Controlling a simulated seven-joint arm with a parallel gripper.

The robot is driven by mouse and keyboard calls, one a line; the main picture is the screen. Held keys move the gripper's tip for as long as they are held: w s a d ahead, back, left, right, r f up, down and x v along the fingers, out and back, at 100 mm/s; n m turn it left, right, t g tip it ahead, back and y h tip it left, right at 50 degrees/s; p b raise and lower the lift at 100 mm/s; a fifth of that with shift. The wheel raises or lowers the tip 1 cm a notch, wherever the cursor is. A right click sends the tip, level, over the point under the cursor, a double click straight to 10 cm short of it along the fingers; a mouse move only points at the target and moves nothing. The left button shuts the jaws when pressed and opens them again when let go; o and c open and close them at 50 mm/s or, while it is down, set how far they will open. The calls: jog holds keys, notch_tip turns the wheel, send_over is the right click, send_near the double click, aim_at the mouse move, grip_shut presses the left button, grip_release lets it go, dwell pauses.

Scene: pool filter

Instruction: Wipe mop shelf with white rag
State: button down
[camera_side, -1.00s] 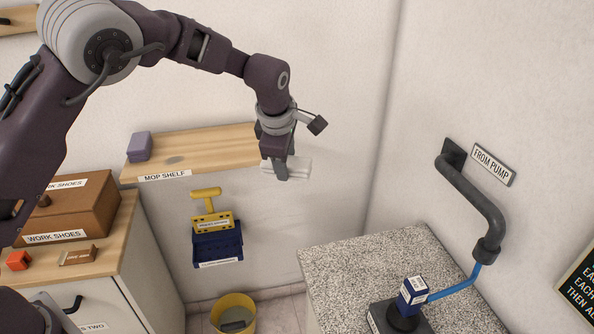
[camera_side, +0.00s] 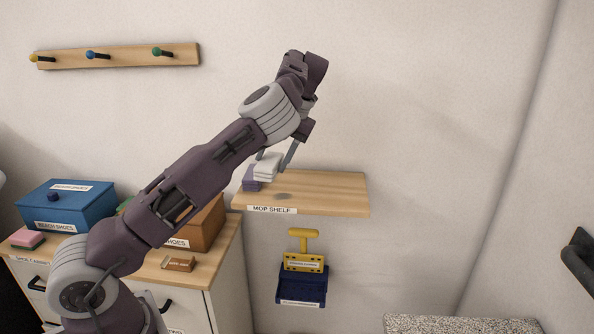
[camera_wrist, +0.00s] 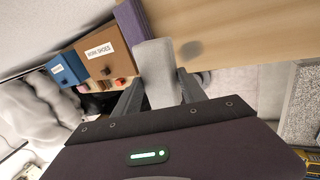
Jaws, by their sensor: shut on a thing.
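The mop shelf (camera_side: 335,194) is a light wooden board on the wall with a front label. A grey smudge (camera_side: 284,196) marks its top; it also shows in the wrist view (camera_wrist: 192,48). My gripper (camera_side: 277,160) is shut on the white rag (camera_side: 267,165), a folded pad, at the shelf's left part. In the wrist view the rag (camera_wrist: 158,68) sits between both fingers, left of the smudge. The rag looks close to the shelf top; I cannot tell whether it touches.
A purple block (camera_side: 251,184) stands at the shelf's left end, close beside the rag. A yellow-handled tool (camera_side: 303,262) sits in a blue wall holder (camera_side: 301,285) below. A brown shoe box (camera_side: 207,222) and blue box (camera_side: 66,206) are left. The shelf's right part is clear.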

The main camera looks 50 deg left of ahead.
jog(key=shift+s+n, duration=0.15)
jog(key=shift+n, duration=0.15)
jog(key=shift+f, duration=3.65)
jog(key=shift+w+d+f, duration=0.15)
jog(key=shift+w+d, duration=0.25)
jog(key=shift+w, duration=0.05)
jog(key=shift+w+d, duration=0.95)
jog(key=shift+s+a, duration=1.35)
jog(key=shift+s, duration=0.05)
jog(key=shift+r, duration=4)
